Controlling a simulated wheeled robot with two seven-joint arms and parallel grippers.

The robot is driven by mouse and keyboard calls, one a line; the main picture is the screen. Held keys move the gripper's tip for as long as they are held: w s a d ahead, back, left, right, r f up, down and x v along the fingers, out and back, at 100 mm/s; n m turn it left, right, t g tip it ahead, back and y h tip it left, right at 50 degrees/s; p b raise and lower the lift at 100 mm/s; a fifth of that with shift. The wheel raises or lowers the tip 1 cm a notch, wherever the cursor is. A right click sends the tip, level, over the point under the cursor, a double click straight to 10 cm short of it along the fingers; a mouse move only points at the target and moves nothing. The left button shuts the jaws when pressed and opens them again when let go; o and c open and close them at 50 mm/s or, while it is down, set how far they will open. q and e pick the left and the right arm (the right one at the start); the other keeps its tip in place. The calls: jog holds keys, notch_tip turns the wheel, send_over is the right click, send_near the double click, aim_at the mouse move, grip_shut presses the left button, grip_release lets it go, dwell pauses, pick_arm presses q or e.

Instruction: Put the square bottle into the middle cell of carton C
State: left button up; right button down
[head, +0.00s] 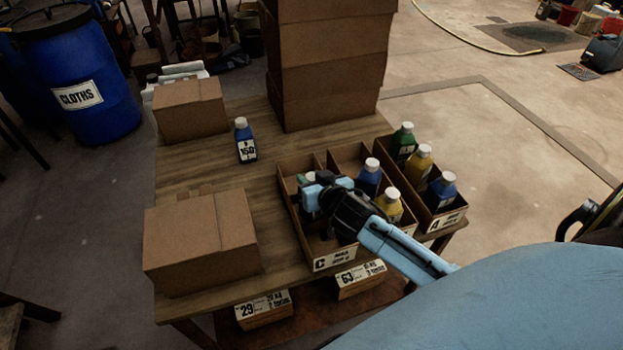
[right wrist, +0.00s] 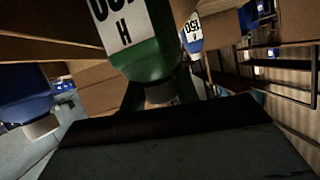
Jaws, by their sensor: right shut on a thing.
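Carton C (head: 334,260) is an open brown box with dividers at the right of the table. My right gripper (head: 318,192) is over its left side, shut on a green bottle (right wrist: 145,62) with a white label, seen close up in the right wrist view. In the head view the gripper hides most of that bottle, so I cannot tell whether it touches the carton's floor. A blue bottle (head: 368,178) and a yellow bottle (head: 390,205) stand in the carton's right side. Which bottle is square is not clear. My left gripper is not in view.
Carton A (head: 449,219) adjoins carton C on the right and holds a green, a yellow and a blue bottle. A blue bottle (head: 246,142) stands alone on the table (head: 200,177). Closed boxes (head: 200,243) stand at left, and a tall stack (head: 328,65) at the back.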

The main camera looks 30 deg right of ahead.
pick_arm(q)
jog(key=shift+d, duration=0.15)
pick_arm(e)
jog(key=c, duration=1)
grip_release()
jog(key=shift+c, duration=0.2)
jog(key=shift+r, duration=0.1)
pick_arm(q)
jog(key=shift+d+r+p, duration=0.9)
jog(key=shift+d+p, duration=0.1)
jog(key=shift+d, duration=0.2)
pick_arm(e)
jog(key=v, duration=1.2)
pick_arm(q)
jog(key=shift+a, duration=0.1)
